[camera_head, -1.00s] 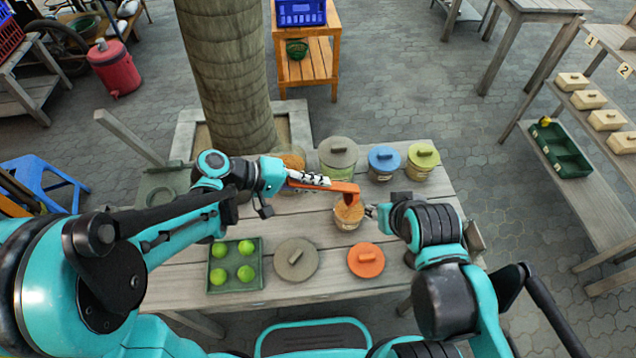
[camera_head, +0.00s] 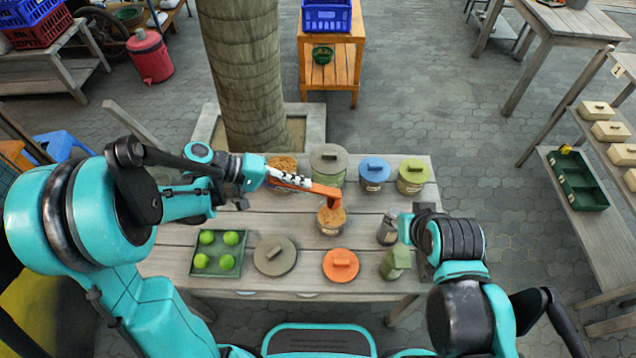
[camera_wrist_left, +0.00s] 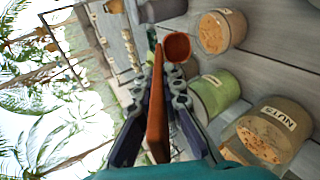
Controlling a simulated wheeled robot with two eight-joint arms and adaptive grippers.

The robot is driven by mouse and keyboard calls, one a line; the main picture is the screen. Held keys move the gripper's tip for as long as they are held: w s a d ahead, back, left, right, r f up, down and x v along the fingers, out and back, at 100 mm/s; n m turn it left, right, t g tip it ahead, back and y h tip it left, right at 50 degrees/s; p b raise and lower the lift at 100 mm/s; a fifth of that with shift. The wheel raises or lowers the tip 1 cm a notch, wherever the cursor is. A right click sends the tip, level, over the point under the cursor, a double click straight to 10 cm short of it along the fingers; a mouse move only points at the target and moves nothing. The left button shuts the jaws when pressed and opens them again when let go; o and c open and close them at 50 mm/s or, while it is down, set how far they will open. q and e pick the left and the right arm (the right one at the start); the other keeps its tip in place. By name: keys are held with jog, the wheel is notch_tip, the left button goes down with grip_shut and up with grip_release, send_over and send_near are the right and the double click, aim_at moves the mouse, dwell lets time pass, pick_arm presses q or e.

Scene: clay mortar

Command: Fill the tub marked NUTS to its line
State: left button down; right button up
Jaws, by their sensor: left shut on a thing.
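My left gripper (camera_head: 287,178) is shut on the handle of an orange-brown scoop (camera_wrist_left: 158,110). The scoop's bowl (camera_wrist_left: 178,46) is over an open tub (camera_head: 331,222) of brown bits at the table's middle; whether it touches the contents I cannot tell. This tub also shows in the left wrist view (camera_wrist_left: 221,32). A tub labelled NUTS (camera_wrist_left: 278,120), open with brown bits inside, is at lower right in the wrist view. In the head view an open tub (camera_head: 283,163) is partly behind my left gripper. My right gripper (camera_head: 404,228) is mostly hidden by its arm.
A grey lid (camera_head: 275,256), an orange lid (camera_head: 341,265) and a tray (camera_head: 198,268) of green balls lie in front. A grey jar (camera_head: 387,232) and a green container (camera_head: 396,263) stand at right.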

pick_arm(q)
jog(key=shift+r+p, duration=0.2)
jog(key=shift+p, duration=0.1)
jog(key=d+r+y+p, duration=0.1)
jog(key=d+y+p, duration=0.1)
jog(key=p, duration=0.2)
jog(key=d+r+y+p, duration=0.2)
jog(key=p, duration=0.2)
jog(key=d+r+y+p, duration=0.1)
jog(key=d+y+p, duration=0.1)
jog(key=p, duration=0.2)
jog(key=shift+w+d+r+g+y+p, duration=0.1)
jog(key=shift+w+r+g+y+p, duration=0.1)
jog(key=shift+w+g+y+p, duration=0.2)
jog(key=w+d+f+y+b, duration=0.1)
jog(key=d+y, duration=0.6)
jog(key=shift+d+f+g, duration=0.15)
jog(key=shift+f+g, duration=0.15)
jog(key=shift+g, duration=0.1)
pick_arm(e)
notch_tip(320, 180, up, 12)
jog(key=shift+r, duration=0.15)
